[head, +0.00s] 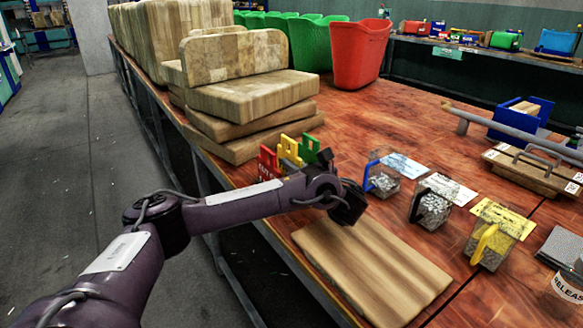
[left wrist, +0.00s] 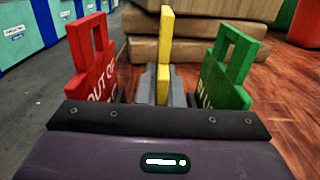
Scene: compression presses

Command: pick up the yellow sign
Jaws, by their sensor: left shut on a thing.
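The yellow sign (head: 290,148) stands between the red sign (head: 268,162) and the green sign (head: 309,147) on the wooden table. In the left wrist view the yellow sign (left wrist: 165,40) shows edge-on and upright between the grey fingers of my left gripper (left wrist: 163,90), which is shut on it. The red sign (left wrist: 92,62) is to its left and the green sign (left wrist: 228,68) to its right, both outside the fingers. In the head view my forearm and wrist partly hide the signs' lower parts. My right gripper is not in view.
Stacked wooden boards (head: 250,105) stand close behind the signs. A bare board (head: 370,270) lies at the front. Clear boxes with blue (head: 381,176), black (head: 430,205) and yellow (head: 488,243) handles stand to the right. A red bin (head: 358,55) is farther back.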

